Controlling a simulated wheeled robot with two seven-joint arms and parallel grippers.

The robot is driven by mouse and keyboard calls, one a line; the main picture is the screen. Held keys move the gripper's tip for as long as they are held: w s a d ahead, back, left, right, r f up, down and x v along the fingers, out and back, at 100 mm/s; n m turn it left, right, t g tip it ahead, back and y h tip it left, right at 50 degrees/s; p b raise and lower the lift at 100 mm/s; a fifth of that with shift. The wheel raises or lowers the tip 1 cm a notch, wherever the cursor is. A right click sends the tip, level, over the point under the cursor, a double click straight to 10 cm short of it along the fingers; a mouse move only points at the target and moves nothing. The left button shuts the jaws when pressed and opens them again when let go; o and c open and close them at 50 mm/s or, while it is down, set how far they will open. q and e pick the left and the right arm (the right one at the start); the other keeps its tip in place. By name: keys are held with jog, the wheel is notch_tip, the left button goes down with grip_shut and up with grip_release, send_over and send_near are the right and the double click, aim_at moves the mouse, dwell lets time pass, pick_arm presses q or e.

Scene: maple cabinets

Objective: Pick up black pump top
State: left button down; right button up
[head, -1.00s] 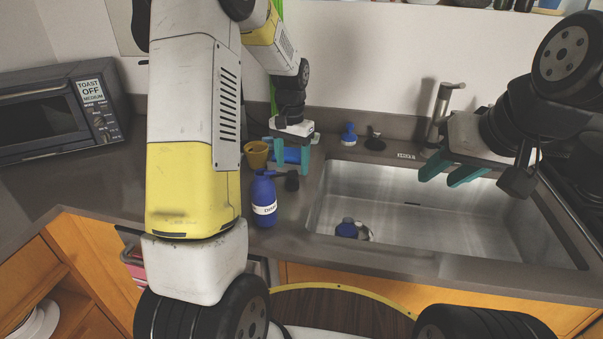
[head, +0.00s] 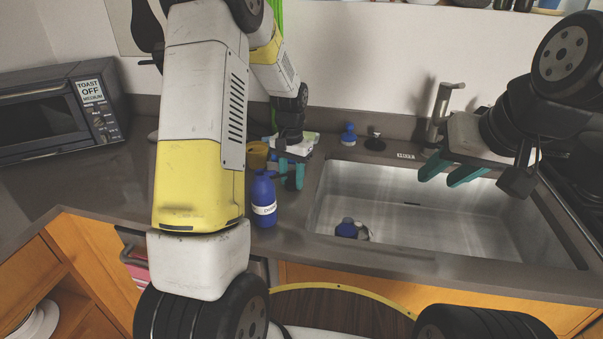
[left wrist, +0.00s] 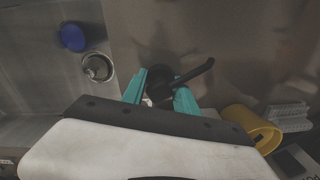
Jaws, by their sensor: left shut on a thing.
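The black pump top (head: 290,184) stands on the counter left of the sink. My left gripper (head: 290,176) has its teal fingers on either side of it and is shut on it. In the left wrist view the pump top (left wrist: 163,76) sits between the fingertips (left wrist: 160,92), its spout pointing to the upper right. In the head view the fingers partly hide it. My right gripper (head: 440,175) is open and empty above the sink's far side.
A blue labelled bottle (head: 263,203) stands just in front of my left gripper. A yellow cup (head: 257,153) is close by on the left. The sink (head: 430,215) holds a blue object (head: 348,229). A small blue item (head: 349,134) and the faucet (head: 440,110) stand behind it.

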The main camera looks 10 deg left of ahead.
pick_arm(q)
jog(key=shift+r, duration=0.1)
notch_tip(320, 180, up, 10)
jog(key=shift+f, duration=0.1)
dwell(0.4)
dwell(0.4)
